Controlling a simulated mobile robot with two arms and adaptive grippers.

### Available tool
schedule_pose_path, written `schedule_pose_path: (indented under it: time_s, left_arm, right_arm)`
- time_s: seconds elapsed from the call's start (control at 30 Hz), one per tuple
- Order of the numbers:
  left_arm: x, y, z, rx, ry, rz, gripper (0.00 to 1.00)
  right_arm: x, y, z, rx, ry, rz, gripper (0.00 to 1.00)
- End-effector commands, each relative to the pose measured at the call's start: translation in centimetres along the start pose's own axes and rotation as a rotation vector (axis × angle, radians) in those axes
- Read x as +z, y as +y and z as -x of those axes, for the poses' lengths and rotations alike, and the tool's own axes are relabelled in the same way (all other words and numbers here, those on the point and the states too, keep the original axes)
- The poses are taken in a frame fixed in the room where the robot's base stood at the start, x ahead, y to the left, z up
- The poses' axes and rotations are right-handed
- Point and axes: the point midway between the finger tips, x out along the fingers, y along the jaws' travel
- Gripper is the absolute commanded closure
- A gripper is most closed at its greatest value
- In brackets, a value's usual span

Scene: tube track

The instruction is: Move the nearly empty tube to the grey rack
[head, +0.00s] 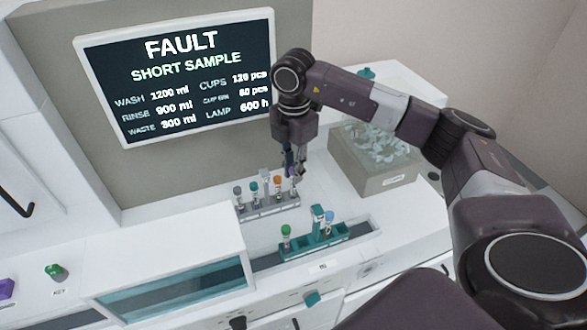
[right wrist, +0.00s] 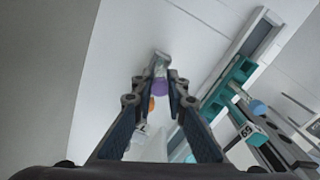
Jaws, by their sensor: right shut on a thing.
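My right gripper (head: 293,168) points down over the right end of the grey rack (head: 268,208) and is shut on a purple-capped tube (head: 293,172). In the right wrist view the purple cap (right wrist: 160,87) shows between the fingertips. The tube's lower end is at the rack's right end; I cannot tell whether it is fully seated. Its fill level is not clear. Several other tubes stand in the grey rack, including one with an orange cap (head: 278,181) beside the held tube. My left gripper is not in view.
A teal rack (head: 300,248) in front holds a green-capped tube (head: 286,232) and a blue-capped tube (head: 329,218). A grey bin (head: 372,178) of clear pieces stands to the right. A screen (head: 180,75) behind reads "FAULT SHORT SAMPLE". A green cap (head: 54,271) shows far left.

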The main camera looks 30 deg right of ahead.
Motion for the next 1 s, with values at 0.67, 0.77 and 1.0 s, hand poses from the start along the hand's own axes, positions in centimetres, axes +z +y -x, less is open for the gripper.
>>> schedule_pose_path:
  time_s: [0.67, 0.77, 1.0]
  left_arm:
    - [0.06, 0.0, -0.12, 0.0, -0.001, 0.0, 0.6]
    - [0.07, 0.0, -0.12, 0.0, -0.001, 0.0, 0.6]
    - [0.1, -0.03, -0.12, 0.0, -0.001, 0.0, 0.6]
  right_arm:
    - [0.0, 0.0, -0.18, 0.0, 0.0, 0.0, 0.67]
    - [0.0, 0.0, -0.19, 0.0, 0.0, 0.0, 0.67]
    - [0.0, 0.0, -0.18, 0.0, 0.0, 0.0, 0.67]
